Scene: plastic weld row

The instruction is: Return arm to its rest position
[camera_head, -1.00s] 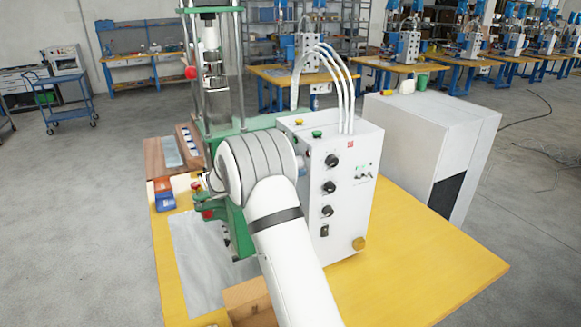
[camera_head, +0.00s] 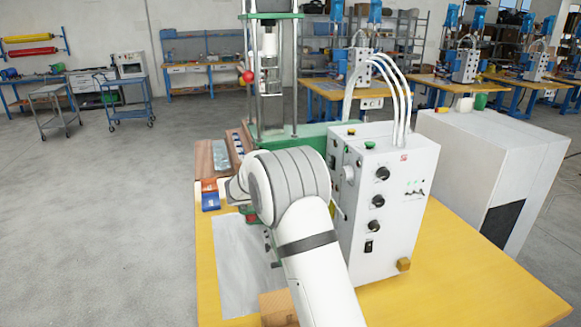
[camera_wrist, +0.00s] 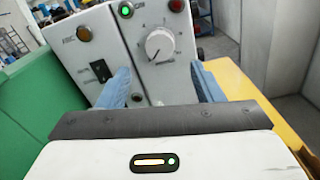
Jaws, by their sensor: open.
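My white arm with its grey ribbed joint (camera_head: 295,185) reaches forward over the yellow table (camera_head: 470,265), in front of the green press and beside the control box. My gripper is hidden behind the arm in the head view. In the wrist view my gripper (camera_wrist: 162,82) shows two blue fingers spread wide apart, with nothing between them. Beyond the fingers is the face of the white control box (camera_wrist: 135,45), with a dial, a black switch and a green lit lamp. I cannot tell how far the fingertips are from the box.
The control box (camera_head: 400,230) stands right of my arm, with white hoses on top. The green press (camera_head: 310,135) stands behind. A grey sheet (camera_head: 235,260) and blue and orange bins (camera_head: 210,200) lie left. A white cabinet (camera_head: 500,160) stands right.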

